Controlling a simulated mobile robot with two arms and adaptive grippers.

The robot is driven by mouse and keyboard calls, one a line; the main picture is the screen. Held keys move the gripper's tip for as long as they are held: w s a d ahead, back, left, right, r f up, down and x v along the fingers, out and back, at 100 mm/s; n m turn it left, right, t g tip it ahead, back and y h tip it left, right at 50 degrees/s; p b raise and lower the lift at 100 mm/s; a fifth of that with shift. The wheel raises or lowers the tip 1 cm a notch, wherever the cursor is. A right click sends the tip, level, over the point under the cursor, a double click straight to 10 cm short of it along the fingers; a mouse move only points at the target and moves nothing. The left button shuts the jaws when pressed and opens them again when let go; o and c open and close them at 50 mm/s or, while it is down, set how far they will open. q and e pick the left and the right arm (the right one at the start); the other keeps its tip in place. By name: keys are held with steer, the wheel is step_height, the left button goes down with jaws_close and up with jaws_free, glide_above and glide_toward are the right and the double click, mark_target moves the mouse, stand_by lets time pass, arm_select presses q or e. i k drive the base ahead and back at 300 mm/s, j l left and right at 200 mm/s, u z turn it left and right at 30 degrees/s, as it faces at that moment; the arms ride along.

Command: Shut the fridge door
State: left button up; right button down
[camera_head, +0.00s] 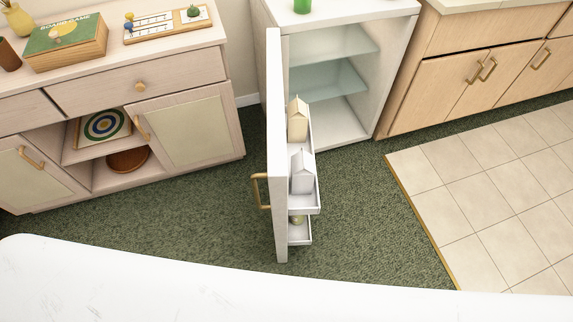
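The white fridge (398,60) stands against the back wall, right of centre, with pale glass shelves (338,78) that look empty. Its door (276,150) is wide open, hinged on the left side and swung out towards me, seen nearly edge-on. A brass handle (259,191) is on the door's left-facing outer side. Door racks on the inner side hold a cream carton (298,121) and a white carton (302,173). A small greenish item (297,219) sits in the lowest rack, partly hidden. Neither of my grippers is in view.
A light wood sideboard (195,62) stands left, bearing a board game box (66,50). Wooden cabinets (480,65) stand right of the fridge. Green carpet (365,225) is clear around the door. A white surface (130,280) spans the bottom foreground. Tiled floor (490,190) lies right.

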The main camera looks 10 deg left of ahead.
mark_target(284, 205)
steer(key=j+z, duration=0.1)
steer(key=j, duration=0.4)
steer(key=k+j+z, duration=0.1)
steer(key=j, duration=0.45)
steer(key=k, duration=0.2)
steer(key=j+z, duration=0.2)
